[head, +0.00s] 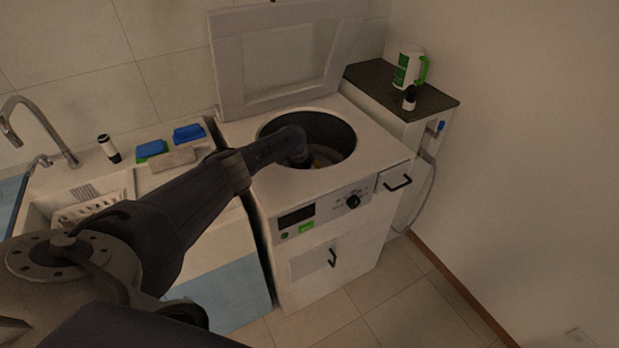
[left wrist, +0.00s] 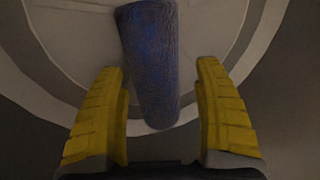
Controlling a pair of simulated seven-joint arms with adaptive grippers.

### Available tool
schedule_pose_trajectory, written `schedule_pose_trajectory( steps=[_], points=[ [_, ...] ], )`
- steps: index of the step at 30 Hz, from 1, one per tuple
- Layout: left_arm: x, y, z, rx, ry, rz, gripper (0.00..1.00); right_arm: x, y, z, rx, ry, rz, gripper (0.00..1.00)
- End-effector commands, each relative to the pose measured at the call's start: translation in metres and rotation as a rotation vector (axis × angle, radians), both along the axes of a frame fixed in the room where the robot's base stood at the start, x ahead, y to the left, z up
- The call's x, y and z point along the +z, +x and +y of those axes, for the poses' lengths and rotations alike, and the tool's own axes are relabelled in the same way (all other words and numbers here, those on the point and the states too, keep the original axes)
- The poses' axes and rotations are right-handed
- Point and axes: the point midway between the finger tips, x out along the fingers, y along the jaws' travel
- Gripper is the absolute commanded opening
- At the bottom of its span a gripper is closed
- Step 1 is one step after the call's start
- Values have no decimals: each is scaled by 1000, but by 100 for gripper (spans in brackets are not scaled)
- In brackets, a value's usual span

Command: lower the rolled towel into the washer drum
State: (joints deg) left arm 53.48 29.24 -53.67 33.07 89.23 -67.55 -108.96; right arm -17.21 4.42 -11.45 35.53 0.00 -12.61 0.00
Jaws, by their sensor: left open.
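The washer (head: 395,160) is a white top-loader with its lid (head: 285,60) raised and its round drum opening (head: 335,125) uncovered. In the left wrist view, my left gripper (left wrist: 160,67) is open, with one yellow finger on each side. The blue rolled towel (left wrist: 152,35) is beyond and between the fingertips, with visible gaps to both, against pale rings. The towel is hidden in the head view. My right gripper is not in view.
A sink counter (head: 145,185) with a faucet, blue and green sponges (head: 170,142) and a dark-capped bottle (head: 109,148) is at left. A dark-topped side cabinet (head: 440,98) at right holds a green-and-white jug (head: 405,68) and a small bottle (head: 409,98). The drum rim surrounds my arm.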

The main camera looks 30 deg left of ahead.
Motion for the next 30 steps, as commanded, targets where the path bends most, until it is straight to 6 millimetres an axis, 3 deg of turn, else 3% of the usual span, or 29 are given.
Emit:
schedule_pose_trajectory(
  steps=[8, 14, 30],
  points=[
    [3, -1, 1, -2, 0, 0, 70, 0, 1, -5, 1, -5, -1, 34],
    [17, -4, 4, -3, 0, -1, 70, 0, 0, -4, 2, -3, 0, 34],
    [86, -24, 15, -2, 1, -2, 70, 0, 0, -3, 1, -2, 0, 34]
  ],
)
